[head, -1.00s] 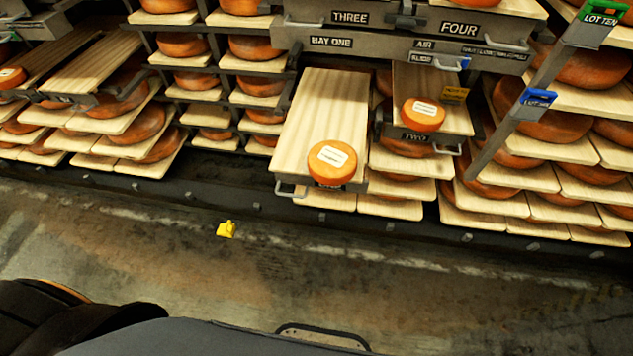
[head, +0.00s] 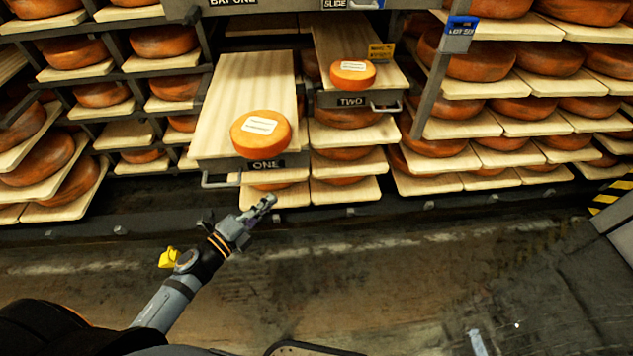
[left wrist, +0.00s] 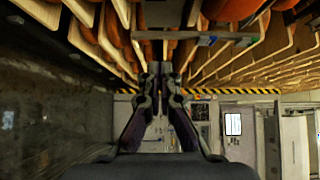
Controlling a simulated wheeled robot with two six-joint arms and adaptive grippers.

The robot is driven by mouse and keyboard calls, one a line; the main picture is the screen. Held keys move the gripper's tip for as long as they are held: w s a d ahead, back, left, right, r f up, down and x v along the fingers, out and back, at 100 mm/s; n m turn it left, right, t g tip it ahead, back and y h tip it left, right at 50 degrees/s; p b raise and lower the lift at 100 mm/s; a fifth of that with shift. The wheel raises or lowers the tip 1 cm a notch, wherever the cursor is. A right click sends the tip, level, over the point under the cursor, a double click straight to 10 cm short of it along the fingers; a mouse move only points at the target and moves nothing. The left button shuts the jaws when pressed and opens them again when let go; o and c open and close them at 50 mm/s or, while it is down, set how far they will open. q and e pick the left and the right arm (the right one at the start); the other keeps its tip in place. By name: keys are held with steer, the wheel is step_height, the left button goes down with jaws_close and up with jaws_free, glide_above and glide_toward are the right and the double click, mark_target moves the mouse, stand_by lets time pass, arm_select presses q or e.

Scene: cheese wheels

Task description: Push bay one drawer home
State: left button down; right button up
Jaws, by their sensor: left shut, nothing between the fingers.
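The bay one drawer (head: 250,90) is a pale wooden board pulled out of the rack, with a dark front labelled ONE and a metal handle (head: 222,181) low at its front left. An orange cheese wheel (head: 261,134) with a white label sits at its front end. My left gripper (head: 266,202) is below and in front of the drawer front, apart from it as far as I can tell. Its fingers are together and empty, and they also show in the left wrist view (left wrist: 160,72). My right gripper is not in view.
The drawer labelled TWO (head: 354,99) also sticks out, to the right, with a cheese wheel (head: 352,73) on it. Racks of cheese boards fill both sides. A small yellow object (head: 169,257) lies near my left arm. A striped edge (head: 611,196) stands at right.

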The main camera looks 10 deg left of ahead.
arm_select(q)
steer(key=x, duration=0.4)
steer(key=a+p+x, duration=0.1)
steer(key=x, duration=0.3)
steer(key=w+p+x, duration=0.1)
steer(key=x, duration=0.3)
steer(key=shift+w+a+r, duration=0.15)
steer(key=shift+w+r, duration=0.1)
steer(key=shift+r, duration=0.05)
steer(key=shift+w, duration=0.25)
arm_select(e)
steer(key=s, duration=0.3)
arm_select(q)
steer(key=shift+a, duration=0.1)
